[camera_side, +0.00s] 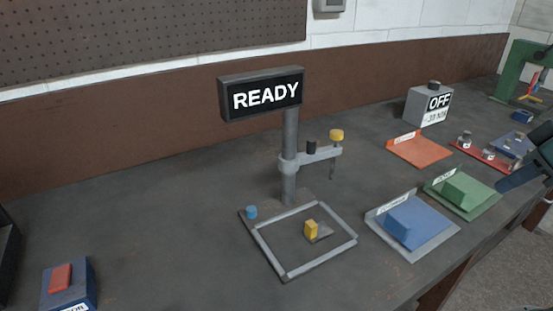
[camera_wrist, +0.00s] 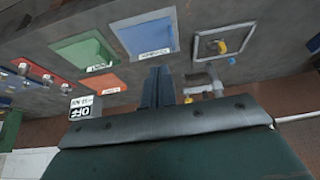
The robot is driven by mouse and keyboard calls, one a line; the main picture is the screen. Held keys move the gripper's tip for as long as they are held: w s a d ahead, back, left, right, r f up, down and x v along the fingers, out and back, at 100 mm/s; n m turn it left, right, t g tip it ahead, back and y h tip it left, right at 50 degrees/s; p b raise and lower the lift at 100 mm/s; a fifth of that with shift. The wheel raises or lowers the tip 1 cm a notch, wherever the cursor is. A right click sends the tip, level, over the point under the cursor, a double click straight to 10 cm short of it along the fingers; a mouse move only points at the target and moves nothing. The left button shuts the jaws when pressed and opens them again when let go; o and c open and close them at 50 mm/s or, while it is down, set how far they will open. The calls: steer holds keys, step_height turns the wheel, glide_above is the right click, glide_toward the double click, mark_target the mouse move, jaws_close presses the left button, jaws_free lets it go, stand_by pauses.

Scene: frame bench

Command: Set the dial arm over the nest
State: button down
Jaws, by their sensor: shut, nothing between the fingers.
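The dial arm (camera_side: 318,155) is a grey bar clamped to an upright post (camera_side: 289,190), reaching right, with a black knob, a yellow cap (camera_side: 337,135) and a thin spindle hanging down. In the picture the spindle hangs above and behind the frame's back right side, not over the nest. The nest (camera_side: 324,235), a small plate with a yellow block (camera_side: 311,229), lies inside a grey frame (camera_side: 268,252). In the wrist view the dial arm (camera_wrist: 205,88) is partly visible near my gripper's fingers. My gripper (camera_side: 503,184) is shut and empty at the right, well away from the dial arm.
A READY sign (camera_side: 265,95) tops the post. A blue peg (camera_side: 251,212) stands at the frame's corner. Blue (camera_side: 412,230), green (camera_side: 465,190) and orange (camera_side: 420,150) trays lie to the right. An OFF box (camera_side: 428,106) stands behind. A red button (camera_side: 61,278) is front left.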

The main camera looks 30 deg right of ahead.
steer(key=w+r, duration=0.5)
steer(key=w, duration=0.4)
steer(key=m+g, duration=0.1)
steer(key=g, duration=0.1)
glide_above(312, 151)
steer(key=w+d, duration=0.3)
steer(key=d, duration=0.1)
step_height(312, 151, down, 5)
steer(key=shift+w+r, duration=0.1)
steer(key=shift+r, duration=0.1)
steer(key=shift+f, duration=0.1)
step_height(312, 151, down, 9)
steer(key=shift+s, duration=0.35)
stand_by(0.4)
steer(key=shift+f, duration=0.1)
